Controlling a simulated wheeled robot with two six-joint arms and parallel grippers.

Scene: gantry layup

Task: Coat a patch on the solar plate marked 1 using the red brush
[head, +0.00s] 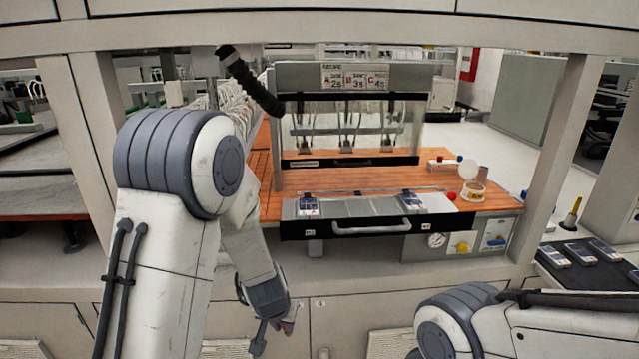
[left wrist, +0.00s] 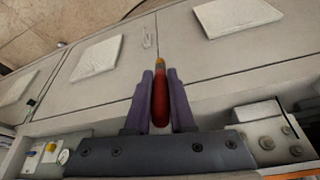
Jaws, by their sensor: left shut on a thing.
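My left gripper (head: 274,337) hangs low in front of the bench cabinets, below the sliding tray (head: 370,209). In the left wrist view its purple fingers (left wrist: 160,92) are shut on the red brush (left wrist: 160,98), whose yellowish end points away from the palm. Small plates lie on the tray, one at its left end (head: 308,206) and one nearer its right end (head: 411,200). More plates (head: 579,254) lie on a dark surface at the far right. I cannot read which plate is marked 1. My right gripper is out of view.
A glass-fronted fixture (head: 347,125) labelled A, B, C stands behind the tray. An open round jar (head: 473,190) and a red knob (head: 451,196) are right of the tray. A dark hose (head: 250,80) hangs above. A frame post (head: 566,140) stands at right.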

